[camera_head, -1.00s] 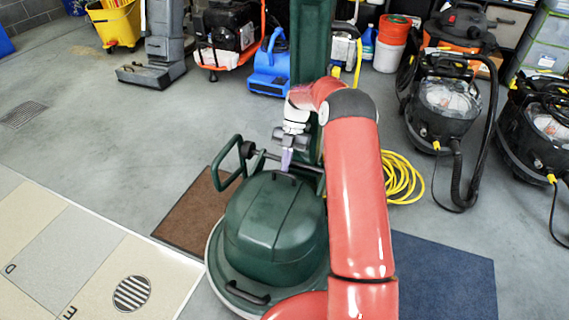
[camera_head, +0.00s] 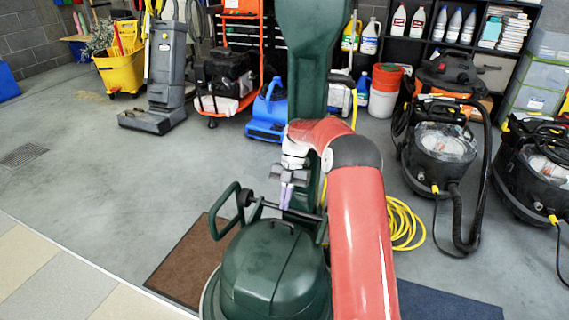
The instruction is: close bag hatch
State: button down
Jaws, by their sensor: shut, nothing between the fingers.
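A dark green floor machine (camera_head: 275,275) stands ahead of me, with a domed body, a black handle on top and a tall green column (camera_head: 305,70) behind. A green side loop (camera_head: 225,195) and a dark crossbar join near the column. I cannot tell which panel is the bag hatch, nor whether it is open. My gripper (camera_head: 286,200) is shut and empty, pointing down in front of the column, close to the crossbar; contact cannot be made out. My red arm covers the machine's right side.
A brown mat (camera_head: 190,262) and a blue mat (camera_head: 445,301) lie beside the machine. A yellow cable (camera_head: 403,225) coils at right, near black vacuums (camera_head: 440,150). A blue blower (camera_head: 268,112) and yellow bucket (camera_head: 121,68) stand behind. The grey floor at left is clear.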

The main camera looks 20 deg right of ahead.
notch_tip(320, 180, up, 15)
jog(key=p, duration=0.1)
jog(key=s+a+r+m+t+h, duration=0.2)
jog(key=s+a+r+m, duration=0.2)
jog(key=s+r+m, duration=0.15)
jog(key=s+a+r+m+t+h, duration=0.1)
jog(key=s+r+m+t, duration=0.1)
jog(key=s+m, duration=0.25)
jog(key=s+a+r+m+t, duration=0.1)
jog(key=s+r+m, duration=0.2)
jog(key=s, duration=0.2)
jog(key=s+d+f+m+t, duration=0.1)
jog(key=s+f+m+t, duration=0.1)
jog(key=s+m, duration=0.5)
jog(key=s+f+m+t, duration=0.3)
jog(key=s+m, duration=0.5)
jog(key=s, duration=0.2)
jog(key=shift+s+d+m+t+h, duration=0.3)
jog(key=shift+s+d+h, duration=0.05)
jog(key=shift+s+h, duration=0.05)
